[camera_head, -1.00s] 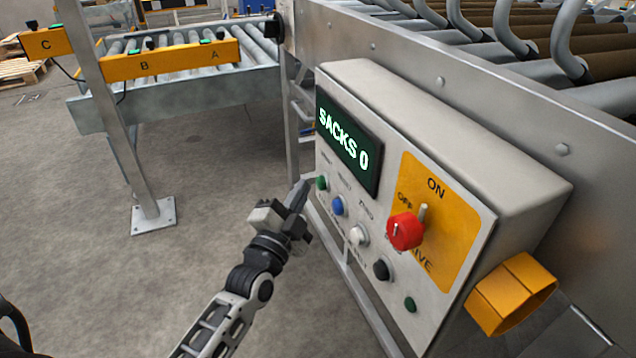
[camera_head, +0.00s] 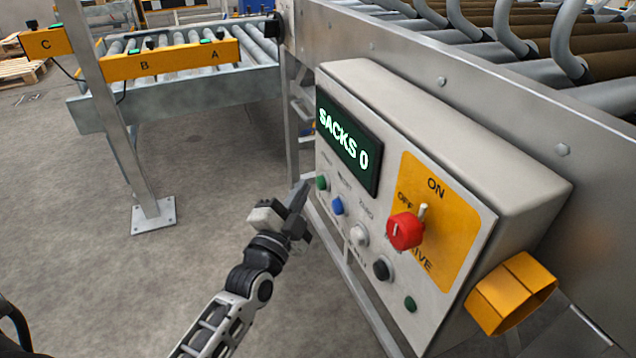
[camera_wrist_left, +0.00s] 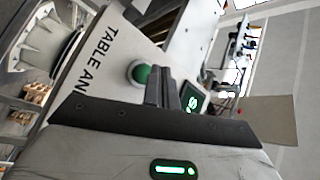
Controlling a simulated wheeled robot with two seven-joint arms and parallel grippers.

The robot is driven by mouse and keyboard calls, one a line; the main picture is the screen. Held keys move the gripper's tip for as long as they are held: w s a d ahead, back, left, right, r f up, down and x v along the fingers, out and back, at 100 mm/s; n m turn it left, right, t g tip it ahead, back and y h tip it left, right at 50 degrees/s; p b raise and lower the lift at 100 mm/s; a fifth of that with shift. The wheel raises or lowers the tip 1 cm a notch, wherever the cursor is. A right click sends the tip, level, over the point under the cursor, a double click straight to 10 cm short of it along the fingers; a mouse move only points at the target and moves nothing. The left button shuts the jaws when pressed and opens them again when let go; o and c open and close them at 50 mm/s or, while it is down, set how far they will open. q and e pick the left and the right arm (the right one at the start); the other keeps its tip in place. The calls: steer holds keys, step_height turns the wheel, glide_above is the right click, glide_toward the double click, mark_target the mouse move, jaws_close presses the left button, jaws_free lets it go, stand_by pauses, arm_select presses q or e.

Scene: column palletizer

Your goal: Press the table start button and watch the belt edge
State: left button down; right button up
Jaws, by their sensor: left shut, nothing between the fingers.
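The control panel (camera_head: 345,225) is a grey box with a lit display (camera_head: 347,148) reading "SACKS 0". A green button (camera_head: 322,183) sits at its left end, below the display. My left gripper (camera_head: 303,190) is shut and empty, its tips just left of this button; I cannot tell whether they touch. In the left wrist view, a green button (camera_wrist_left: 140,73) shows beside the shut fingers (camera_wrist_left: 163,86), near the text "TABLE AN". Brown rollers (camera_head: 535,38) run behind a metal side rail (camera_head: 470,80) at the upper right. My right gripper is not in view.
Blue (camera_head: 338,205), white (camera_head: 359,235), black (camera_head: 381,269) and second green (camera_head: 410,304) buttons line the panel. A red knob (camera_head: 404,231) and yellow bracket (camera_head: 510,293) stick out. A lettered roller table (camera_head: 190,85) and post (camera_head: 115,130) stand left. Floor between is clear.

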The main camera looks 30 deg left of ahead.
arm_select(q)
steer(key=shift+w+d, duration=0.1)
stand_by(0.8)
steer(key=shift+w+d, duration=0.2)
steer(key=shift+w+d+p, duration=0.3)
steer(key=shift+w+d, duration=0.05)
steer(key=shift+w, duration=0.05)
stand_by(1.1)
steer(key=shift+s+a+p, duration=0.4)
steer(key=shift+s+a, duration=0.25)
steer(key=shift+s, duration=0.05)
steer(key=shift+s, duration=0.1)
steer(key=shift+s+a+p, duration=0.85)
steer(key=shift+s+a, duration=0.75)
steer(key=shift+s, duration=0.2)
